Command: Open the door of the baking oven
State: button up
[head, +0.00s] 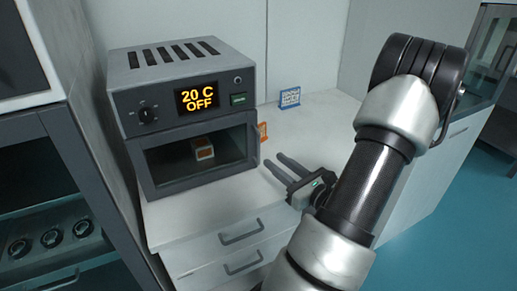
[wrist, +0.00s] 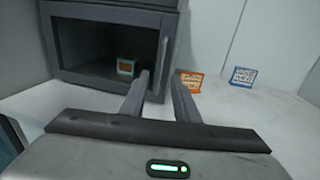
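The baking oven (head: 185,62) is a grey box on a white counter. Its display reads 20 C OFF. Its dark glass door (head: 168,160) looks shut, and a small orange-and-white block (head: 203,149) shows through it. In the wrist view the oven door (wrist: 95,50) has a vertical bar handle (wrist: 164,55) at its right side. My gripper (head: 273,160) is open and empty, in front of the oven's right edge. In the wrist view its fingertips (wrist: 160,77) appear either side of the handle's lower part, but the remaining distance is unclear.
An orange-framed sign (wrist: 191,83) and a blue-framed sign (wrist: 241,76) stand on the counter right of the oven. Drawers with handles (head: 241,234) are below the counter.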

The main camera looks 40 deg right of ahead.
aim_at(259, 161)
jog(key=w, duration=0.6)
jog(key=w+d, duration=0.1)
jog(key=w, duration=0.2)
jog(key=shift+w, duration=0.1)
grip_shut()
